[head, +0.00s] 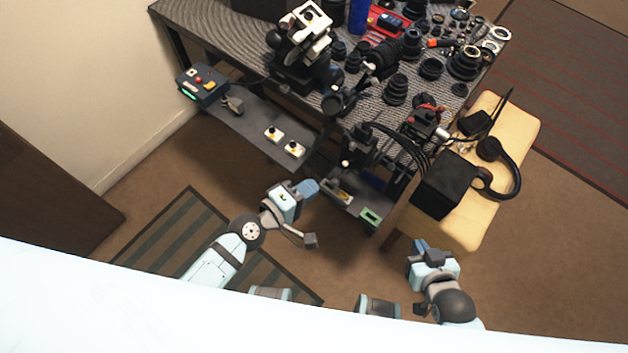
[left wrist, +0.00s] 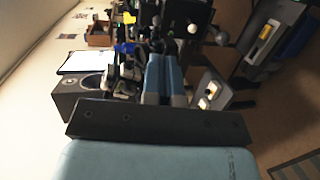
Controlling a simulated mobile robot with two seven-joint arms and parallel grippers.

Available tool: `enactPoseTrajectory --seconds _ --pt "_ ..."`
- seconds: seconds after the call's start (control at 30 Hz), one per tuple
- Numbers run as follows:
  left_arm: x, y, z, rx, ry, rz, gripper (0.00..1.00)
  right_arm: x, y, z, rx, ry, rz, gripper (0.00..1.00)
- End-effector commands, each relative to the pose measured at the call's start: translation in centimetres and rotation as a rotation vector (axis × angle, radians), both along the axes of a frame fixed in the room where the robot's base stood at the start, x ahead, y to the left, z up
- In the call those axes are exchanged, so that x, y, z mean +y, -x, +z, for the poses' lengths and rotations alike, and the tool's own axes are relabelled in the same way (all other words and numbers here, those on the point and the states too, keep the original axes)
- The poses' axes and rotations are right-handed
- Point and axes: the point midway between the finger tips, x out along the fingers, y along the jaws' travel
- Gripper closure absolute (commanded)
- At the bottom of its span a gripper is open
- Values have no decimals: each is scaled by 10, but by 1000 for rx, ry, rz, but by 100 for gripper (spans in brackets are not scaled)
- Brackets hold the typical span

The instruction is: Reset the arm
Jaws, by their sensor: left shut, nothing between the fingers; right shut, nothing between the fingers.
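My left gripper (head: 309,187) is in the middle of the head view, above the floor in front of the workbench. It is shut and holds nothing. In the left wrist view its blue fingers (left wrist: 165,78) are together, pointing away toward the bench clutter. My right gripper (head: 420,246) is lower right in the head view, just in front of the yellow-topped stool or side table (head: 470,232). It is shut and empty, and it appears apart from the stool. Both arms come up from the bottom of the head view.
The workbench (head: 215,25) holds a white microscope (head: 305,22) and many lens parts. A lower shelf (head: 250,133) carries a control box (head: 200,85). A black box (head: 443,184) and headphones (head: 500,165) lie on the yellow top. The floor around the striped mat (head: 170,230) is free.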

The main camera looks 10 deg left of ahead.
Motion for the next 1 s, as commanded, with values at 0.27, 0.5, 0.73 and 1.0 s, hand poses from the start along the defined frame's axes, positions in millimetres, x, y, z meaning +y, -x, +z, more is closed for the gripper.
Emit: enactPoseTrajectory --seconds 0.27,0.5,0.73,1.0 --pt "0 0 0 0 0 0 100 3 1 0 2 -3 2 100" --pt "0 0 0 0 0 0 100 4 1 0 3 -6 2 100" --pt "18 15 0 -96 -242 -21 100 3 2 11 4 -4 0 100" --pt "83 58 -8 -312 -978 -143 100 -2 0 37 -3 2 -6 100"
